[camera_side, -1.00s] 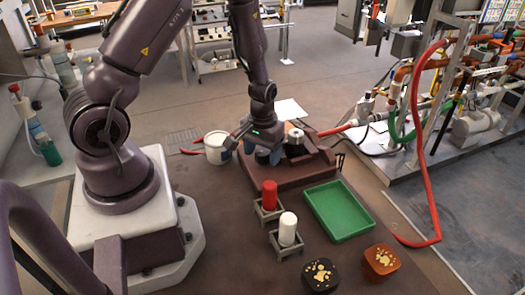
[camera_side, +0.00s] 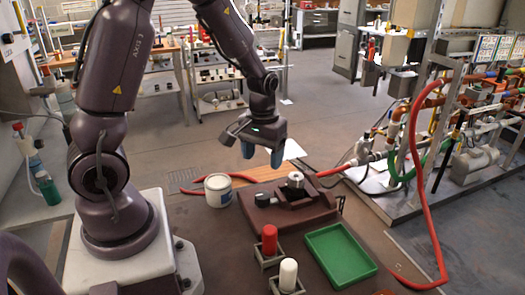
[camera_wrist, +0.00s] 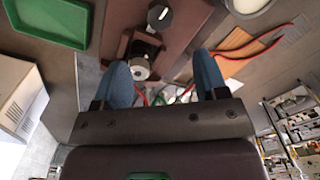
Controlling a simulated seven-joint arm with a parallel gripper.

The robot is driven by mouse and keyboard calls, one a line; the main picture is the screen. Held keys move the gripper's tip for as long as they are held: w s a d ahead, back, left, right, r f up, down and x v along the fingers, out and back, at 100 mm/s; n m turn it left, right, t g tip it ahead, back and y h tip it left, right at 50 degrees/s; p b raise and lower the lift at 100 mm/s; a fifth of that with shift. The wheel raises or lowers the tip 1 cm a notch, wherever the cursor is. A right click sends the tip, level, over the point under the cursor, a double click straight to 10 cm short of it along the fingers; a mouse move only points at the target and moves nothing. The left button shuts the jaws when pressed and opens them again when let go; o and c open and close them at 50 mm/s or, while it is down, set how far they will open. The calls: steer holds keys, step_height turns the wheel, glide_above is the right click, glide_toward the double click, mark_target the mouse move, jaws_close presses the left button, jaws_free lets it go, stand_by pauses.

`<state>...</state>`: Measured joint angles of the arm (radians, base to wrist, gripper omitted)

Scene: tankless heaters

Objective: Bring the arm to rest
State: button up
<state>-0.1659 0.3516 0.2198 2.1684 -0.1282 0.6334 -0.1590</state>
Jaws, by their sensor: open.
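My gripper (camera_side: 261,153) is open and empty, with its two blue fingers spread apart and pointing down. In the side view it hangs in the air above and behind the brown fixture block (camera_side: 292,209), clear of it. In the wrist view my gripper (camera_wrist: 163,88) shows its fingers on both sides of a grey metal cylinder (camera_wrist: 140,68) on the fixture, which lies beyond them. The same cylinder (camera_side: 295,180) shows on top of the block in the side view. Nothing is between the fingers.
A white can (camera_side: 218,191) stands left of the block. A red cylinder (camera_side: 269,240) and a white cylinder (camera_side: 288,275) stand in small holders at the front. A green tray (camera_side: 340,255) lies right of them. A red hose (camera_side: 425,210) hangs by the pipe rig.

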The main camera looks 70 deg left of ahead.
steer(key=shift+r, duration=0.5)
steer(key=shift+s, duration=0.1)
steer(key=s+d+r+m+t, duration=0.2)
steer(key=s+d+r, duration=0.3)
steer(key=r, duration=0.3)
steer(key=s+d+r+m+t, duration=0.3)
steer(key=s+d+r+m, duration=0.2)
steer(key=r, duration=0.4)
steer(key=shift+s+d+r+t, duration=0.25)
steer(key=shift+s+d+t, duration=0.1)
steer(key=shift+d, duration=0.4)
